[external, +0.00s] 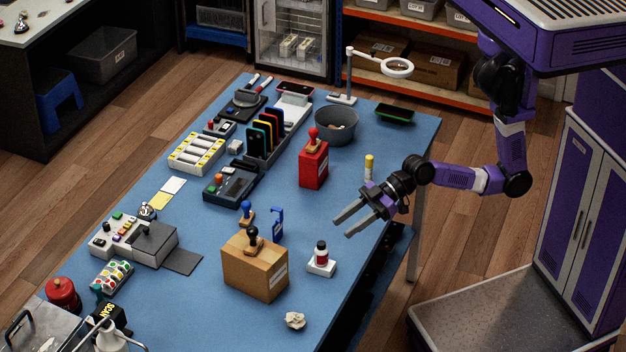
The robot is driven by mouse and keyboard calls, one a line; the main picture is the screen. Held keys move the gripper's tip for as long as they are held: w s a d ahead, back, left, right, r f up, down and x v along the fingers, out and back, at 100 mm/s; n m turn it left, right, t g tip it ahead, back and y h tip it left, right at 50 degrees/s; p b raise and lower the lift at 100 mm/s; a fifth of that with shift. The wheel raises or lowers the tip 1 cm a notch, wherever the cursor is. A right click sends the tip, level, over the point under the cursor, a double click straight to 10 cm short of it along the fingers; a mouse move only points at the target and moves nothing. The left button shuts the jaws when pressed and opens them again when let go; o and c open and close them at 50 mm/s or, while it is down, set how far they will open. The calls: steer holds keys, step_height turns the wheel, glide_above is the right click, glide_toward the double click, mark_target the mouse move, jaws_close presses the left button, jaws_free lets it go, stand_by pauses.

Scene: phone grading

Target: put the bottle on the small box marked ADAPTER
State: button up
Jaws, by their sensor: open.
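A small bottle (321,252) with a dark cap, a white band and a red body stands upright on a small white box (321,269), near the table's right edge. Any marking on the box is too small to read. My gripper (342,228) is open and empty, with its two grey fingers pointing left and down. It is above and to the right of the bottle, apart from it. Nothing is between the fingers.
A cardboard box (255,269) with a black-handled stamp stands left of the bottle. A blue stand (277,223), a red box (313,165) and a yellow tube (369,167) are farther back. Crumpled paper (295,320) lies in front. The blue table (345,290) is clear around the bottle's right.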

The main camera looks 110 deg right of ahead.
steer(key=s+r+m+t+h, duration=0.1)
steer(key=s+r+h, duration=0.1)
steer(key=s, duration=2.5)
steer(key=shift+s+a+r+m, duration=0.3)
steer(key=shift+s+m, duration=0.05)
steer(key=shift+m, duration=0.05)
